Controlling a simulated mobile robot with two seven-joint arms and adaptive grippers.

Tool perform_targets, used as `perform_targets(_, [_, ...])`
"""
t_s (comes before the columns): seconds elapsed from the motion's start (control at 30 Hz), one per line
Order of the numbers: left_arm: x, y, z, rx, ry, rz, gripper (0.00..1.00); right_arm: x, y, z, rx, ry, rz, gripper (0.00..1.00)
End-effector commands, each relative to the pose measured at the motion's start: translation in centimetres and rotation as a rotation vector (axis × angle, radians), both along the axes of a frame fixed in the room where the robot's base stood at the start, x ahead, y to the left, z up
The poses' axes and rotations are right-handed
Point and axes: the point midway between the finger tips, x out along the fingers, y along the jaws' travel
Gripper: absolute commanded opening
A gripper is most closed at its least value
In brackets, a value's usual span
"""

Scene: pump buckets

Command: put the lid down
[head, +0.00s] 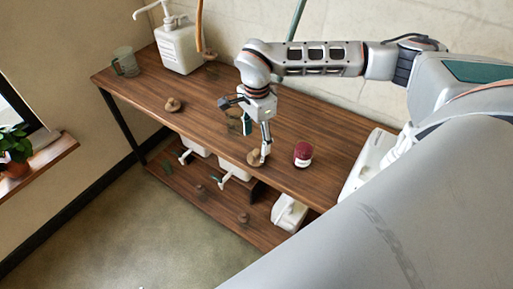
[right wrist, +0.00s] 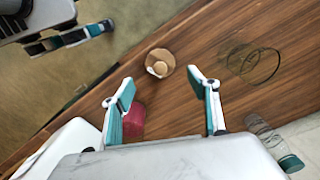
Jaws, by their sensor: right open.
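A round wooden lid with a knob (head: 256,158) rests on the wooden table top under my right gripper (head: 256,143). It also shows in the right wrist view (right wrist: 160,63), lying just beyond the fingertips and apart from them. My right gripper is open, with nothing between its fingers (right wrist: 160,85). A similar wooden lid (head: 174,105) lies farther left on the table. A dark grey gripper with teal pads, seemingly my left one (right wrist: 70,38), shows at the upper left of the right wrist view; its opening is unclear.
A red jar (head: 303,154) stands close to the right of the near lid. A clear glass vessel (right wrist: 252,62) and a green-capped bottle (right wrist: 272,140) stand nearby. A white pump bucket (head: 178,48) and glass jug (head: 125,62) stand at the far left. White containers sit below.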

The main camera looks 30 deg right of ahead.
Motion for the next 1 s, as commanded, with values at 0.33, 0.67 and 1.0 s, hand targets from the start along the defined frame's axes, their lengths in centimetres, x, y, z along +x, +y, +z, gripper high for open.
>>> perform_targets(0.33, [0.0,0.0,-0.1,0.0,0.0,0.0,0.4,0.1,0.0,4.9,-0.001,-0.002,-0.001,0.6])
perform_targets(0.67, [0.0,0.0,-0.1,0.0,-0.001,0.0,0.4,0.0,0.0,5.2,-0.001,0.001,-0.001,0.6])
perform_targets(1.0, [0.1,0.0,0.0,-0.001,-0.002,0.0,0.4,0.0,0.0,5.2,0.0,0.0,0.0,0.6])
